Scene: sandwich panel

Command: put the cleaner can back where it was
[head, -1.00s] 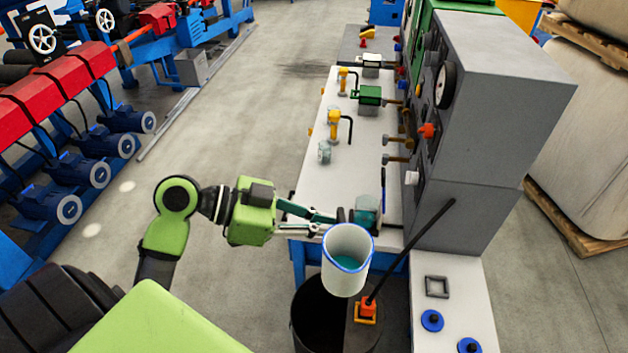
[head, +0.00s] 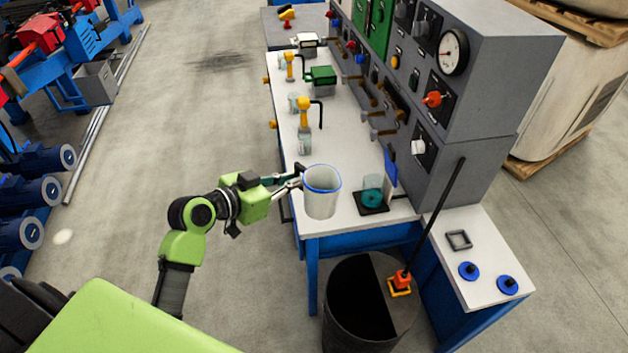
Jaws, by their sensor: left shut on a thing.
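A white can with a blue rim (head: 321,200), which I take to be the cleaner can, is at the end of my left arm in the head view. My left gripper (head: 299,181) is shut on it at its left side. The can is roughly upright with its open top showing. It appears in front of the near end of the white bench top (head: 345,222); I cannot tell whether its base touches the bench. My right gripper is not in view.
A teal glass vessel (head: 372,197) stands on a black base just right of the can. Valves and bottles line the bench farther back, beside a grey control panel (head: 490,85). A dark bin (head: 345,330) stands below. A side shelf (head: 490,290) holds a square frame (head: 459,240) and blue knobs.

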